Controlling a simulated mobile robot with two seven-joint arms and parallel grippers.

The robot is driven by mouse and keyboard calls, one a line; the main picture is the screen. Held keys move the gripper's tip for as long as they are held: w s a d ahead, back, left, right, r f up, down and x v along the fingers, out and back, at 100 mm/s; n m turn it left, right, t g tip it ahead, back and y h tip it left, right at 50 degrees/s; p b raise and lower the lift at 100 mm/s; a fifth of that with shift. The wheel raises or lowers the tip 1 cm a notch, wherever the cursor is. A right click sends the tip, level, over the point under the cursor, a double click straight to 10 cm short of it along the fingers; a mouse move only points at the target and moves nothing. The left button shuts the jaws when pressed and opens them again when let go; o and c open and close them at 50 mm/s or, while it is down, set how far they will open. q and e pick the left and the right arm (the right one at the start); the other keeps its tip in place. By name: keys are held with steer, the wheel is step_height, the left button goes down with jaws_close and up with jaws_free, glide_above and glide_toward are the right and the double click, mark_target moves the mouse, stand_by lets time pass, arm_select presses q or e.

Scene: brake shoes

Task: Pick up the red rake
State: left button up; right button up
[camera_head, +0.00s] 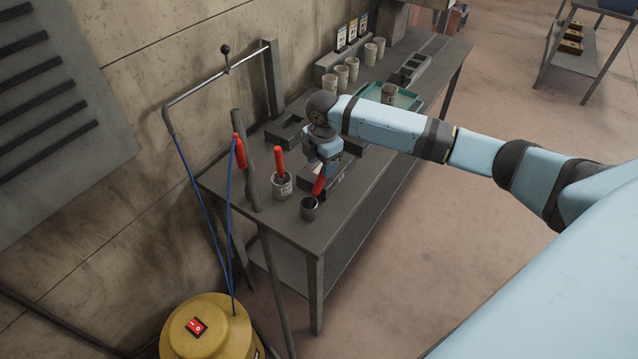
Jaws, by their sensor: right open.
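Two red-handled tools stand on the workbench (335,220). One red handle (278,162) rises upright from a light-coloured can (282,187). The other red handle (319,185) leans out of a small dark cup (309,211) near the bench's front edge. I cannot tell which is the rake, since their lower ends are hidden in the containers. My right gripper (323,167) points down just above the leaning handle, with its jaws open. The picture is too small to tell whether it touches the handle. My left gripper is out of view.
A red-handled piece on a blue hose (239,150) hangs at the bench's left end by a dark post (250,170). A yellow machine (207,328) stands on the floor. Several cups, a teal tray (408,101) and grey blocks occupy the bench farther back.

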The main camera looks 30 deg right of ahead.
mark_target(320, 181)
steer(key=shift+s+a+f+p, duration=0.1)
steer(key=shift+f+p, duration=0.25)
steer(key=shift+f, duration=1)
steer(key=shift+s+f+p, duration=0.1)
steer(key=shift+f+p, duration=0.2)
steer(key=shift+f, duration=1)
jaws_close()
